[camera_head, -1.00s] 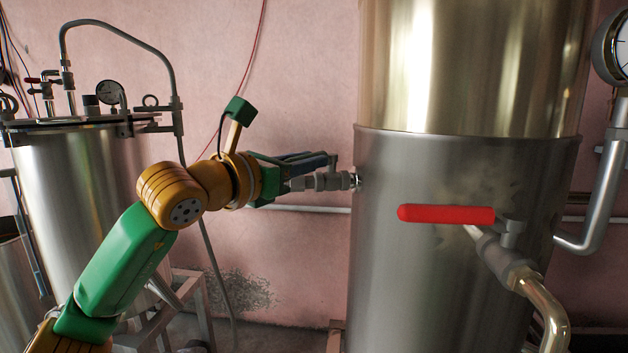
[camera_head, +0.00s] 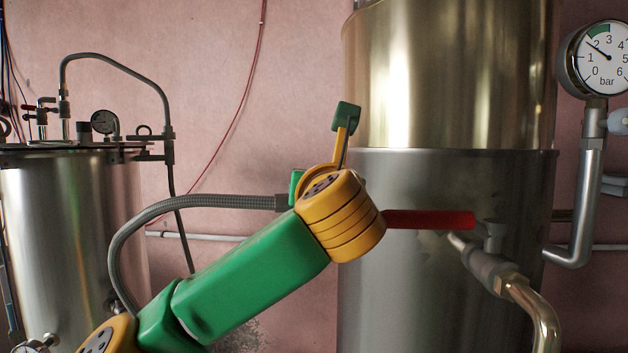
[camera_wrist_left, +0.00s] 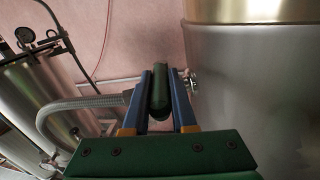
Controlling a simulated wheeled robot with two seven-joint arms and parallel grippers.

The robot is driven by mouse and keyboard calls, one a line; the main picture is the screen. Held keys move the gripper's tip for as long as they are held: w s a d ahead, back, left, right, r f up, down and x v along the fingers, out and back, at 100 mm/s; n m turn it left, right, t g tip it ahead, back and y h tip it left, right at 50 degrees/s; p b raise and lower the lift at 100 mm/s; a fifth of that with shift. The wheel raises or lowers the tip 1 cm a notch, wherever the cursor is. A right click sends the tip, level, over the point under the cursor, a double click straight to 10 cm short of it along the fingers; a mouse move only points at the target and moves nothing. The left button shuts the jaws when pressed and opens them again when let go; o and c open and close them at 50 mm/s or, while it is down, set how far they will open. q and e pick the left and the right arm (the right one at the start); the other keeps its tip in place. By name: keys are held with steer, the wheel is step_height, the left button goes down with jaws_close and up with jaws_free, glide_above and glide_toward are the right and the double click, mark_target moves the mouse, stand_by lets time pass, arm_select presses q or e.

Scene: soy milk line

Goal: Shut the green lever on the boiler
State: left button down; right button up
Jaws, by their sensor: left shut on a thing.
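The boiler (camera_head: 420,80) is a tall steel cylinder right of centre in the head view; its wall also fills the right of the left wrist view (camera_wrist_left: 250,90). The green lever (camera_wrist_left: 160,95) shows in the left wrist view as a dark green bar beside the boiler wall. My left gripper (camera_wrist_left: 160,74) has its two blue fingers on either side of the lever and is shut on it. In the head view my own wrist and forearm hide the lever and the fingers. My right gripper is in neither view.
A red lever (camera_head: 430,219) sits on the boiler's front valve, just right of my wrist. A braided hose (camera_head: 160,208) runs behind my arm. A pressure gauge (camera_head: 598,58) stands at the right. A smaller steel tank (camera_head: 70,230) stands at the left.

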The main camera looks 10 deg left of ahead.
arm_select(q)
steer(key=shift+d+r+y, duration=0.1)
steer(key=shift+y, duration=0.2)
steer(key=c, duration=0.7)
jaws_free()
steer(key=shift+w, duration=0.1)
steer(key=shift+f, duration=0.2)
steer(key=b+v, duration=0.4)
steer(key=v, duration=0.3)
steer(key=shift+r, duration=0.15)
